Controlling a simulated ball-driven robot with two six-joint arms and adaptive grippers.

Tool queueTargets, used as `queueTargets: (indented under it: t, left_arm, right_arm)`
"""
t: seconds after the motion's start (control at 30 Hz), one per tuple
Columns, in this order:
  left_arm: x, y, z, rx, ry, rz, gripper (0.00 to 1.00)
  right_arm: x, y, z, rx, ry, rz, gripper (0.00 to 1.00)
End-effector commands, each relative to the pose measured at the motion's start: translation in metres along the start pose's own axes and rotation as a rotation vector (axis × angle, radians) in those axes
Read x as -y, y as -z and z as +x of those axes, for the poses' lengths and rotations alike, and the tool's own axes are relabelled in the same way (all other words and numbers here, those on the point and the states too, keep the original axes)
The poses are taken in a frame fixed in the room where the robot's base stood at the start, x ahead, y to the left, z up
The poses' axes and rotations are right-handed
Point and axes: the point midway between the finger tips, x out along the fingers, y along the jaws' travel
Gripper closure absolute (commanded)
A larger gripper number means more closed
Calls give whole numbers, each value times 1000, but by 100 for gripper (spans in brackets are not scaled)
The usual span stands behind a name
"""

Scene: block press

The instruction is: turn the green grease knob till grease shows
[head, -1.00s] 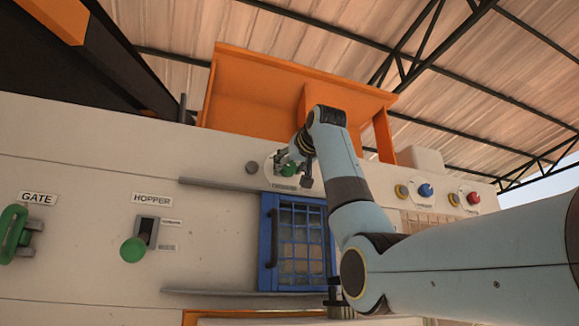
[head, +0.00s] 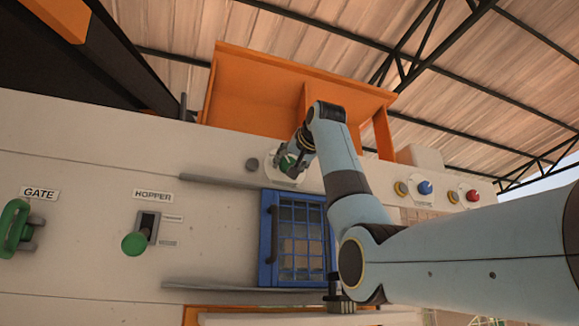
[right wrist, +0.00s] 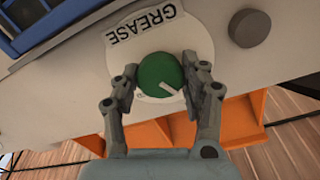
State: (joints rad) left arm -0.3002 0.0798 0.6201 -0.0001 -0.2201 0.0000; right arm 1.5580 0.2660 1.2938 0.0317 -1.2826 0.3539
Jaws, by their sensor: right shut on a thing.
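The green grease knob (right wrist: 158,74) sits on a round white plate on the machine's panel, with a label reading GREASE (right wrist: 140,22) beside it. A white pointer mark shows on the knob's face. My right gripper (right wrist: 160,88) is shut on the knob, one finger on each side, in the right wrist view. In the head view the knob (head: 287,162) is partly hidden by my right gripper (head: 290,160). I see no grease in either view. My left gripper is not in view.
A blue barred door (head: 297,240) is below the knob, between grey rails. A grey round button (head: 252,165) is left of the knob. The orange hopper (head: 255,95) rises above. Green GATE (head: 14,228) and HOPPER (head: 134,244) handles are at left, blue (head: 425,188) and red (head: 473,196) buttons at right.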

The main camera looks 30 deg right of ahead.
Motion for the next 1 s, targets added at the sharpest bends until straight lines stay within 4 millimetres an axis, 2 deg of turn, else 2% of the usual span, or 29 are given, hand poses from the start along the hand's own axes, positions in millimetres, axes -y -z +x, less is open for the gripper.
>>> queueTargets:
  t: [1.0]
  left_arm:
    - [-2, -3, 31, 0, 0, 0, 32]
  right_arm:
    - [0, 0, 0, -3, 2, 959, 88]
